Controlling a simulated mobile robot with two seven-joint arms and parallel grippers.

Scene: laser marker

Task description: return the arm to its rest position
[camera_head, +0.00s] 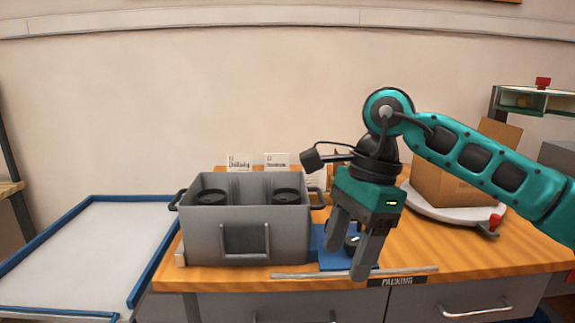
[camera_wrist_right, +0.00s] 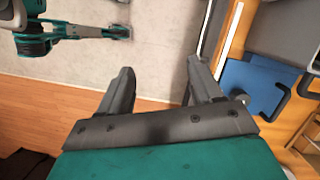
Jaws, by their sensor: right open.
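My right gripper (camera_head: 349,262) is open in the head view. Its two grey fingers point down in front of a blue piece (camera_head: 318,240) on the wooden table (camera_head: 420,257). A small dark item (camera_head: 352,243) shows between the fingers, behind them; I cannot tell what it is. In the right wrist view the fingers of my right gripper (camera_wrist_right: 160,75) are spread with nothing between them, over the floor. Teal and dark parts at the top left of that view look like my other arm. The left gripper is absent from the head view.
A grey two-bay bin (camera_head: 205,250) with a round black item in each bay stands left of the gripper. A cardboard box (camera_head: 450,187) sits on a white round plate (camera_head: 425,212) at right. A blue-rimmed tray table (camera_head: 80,250) stands at left.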

